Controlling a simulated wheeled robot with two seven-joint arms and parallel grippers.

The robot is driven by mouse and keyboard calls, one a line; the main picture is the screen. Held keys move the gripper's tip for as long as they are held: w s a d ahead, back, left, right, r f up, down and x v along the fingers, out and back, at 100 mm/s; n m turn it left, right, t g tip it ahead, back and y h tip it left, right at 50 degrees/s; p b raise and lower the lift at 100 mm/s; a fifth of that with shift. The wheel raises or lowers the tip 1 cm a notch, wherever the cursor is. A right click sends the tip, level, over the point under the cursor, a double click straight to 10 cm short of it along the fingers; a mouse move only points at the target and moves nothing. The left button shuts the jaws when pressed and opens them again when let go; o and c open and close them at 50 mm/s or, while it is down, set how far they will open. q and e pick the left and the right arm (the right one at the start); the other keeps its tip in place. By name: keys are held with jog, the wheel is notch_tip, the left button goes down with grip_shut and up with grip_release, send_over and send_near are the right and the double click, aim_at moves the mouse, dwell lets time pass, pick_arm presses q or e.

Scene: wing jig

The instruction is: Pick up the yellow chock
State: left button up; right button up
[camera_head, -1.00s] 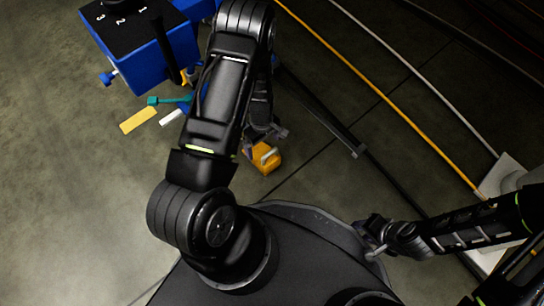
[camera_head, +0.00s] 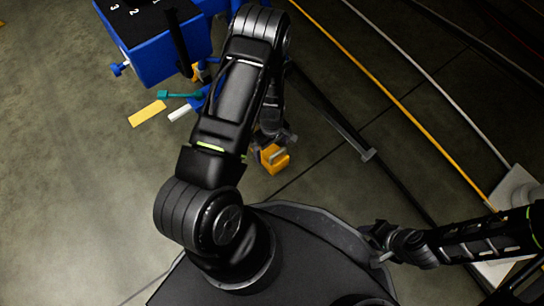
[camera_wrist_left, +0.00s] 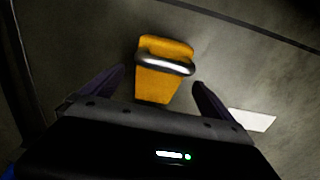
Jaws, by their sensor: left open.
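The yellow chock (camera_head: 275,160) is an orange-yellow block on the dark floor, just right of my left arm in the head view. In the left wrist view the chock (camera_wrist_left: 160,85) lies ahead, with a shiny metal bar handle across its top. My left gripper (camera_wrist_left: 157,85) is open, its two dark fingers on either side of the chock's near part, with gaps on both sides. In the head view the left gripper (camera_head: 272,145) is at the chock, partly hidden by my arm. I cannot tell whether it touches. My right gripper (camera_head: 376,243) is at the lower right, its jaws unclear.
A blue box (camera_head: 160,45) with a black numbered top stands at the upper left. A yellow strip (camera_head: 147,113), a teal tool (camera_head: 180,95) and a white piece (camera_head: 180,112) lie near it. Yellow (camera_head: 400,103) and white cables cross the floor at right.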

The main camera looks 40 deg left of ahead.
aim_at(272, 153)
pick_arm(q)
notch_tip(272, 153, down, 5)
jog(key=b, duration=0.2)
jog(key=shift+r+b, duration=0.15)
jog(key=shift+b, duration=0.15)
jog(key=shift+r, duration=0.1)
jog(key=shift+c, duration=0.6)
grip_shut()
dwell(0.5)
jog(key=shift+r, duration=0.15)
notch_tip(272, 153, up, 18)
jog(key=p, duration=0.8)
jog(key=shift+p, duration=0.3)
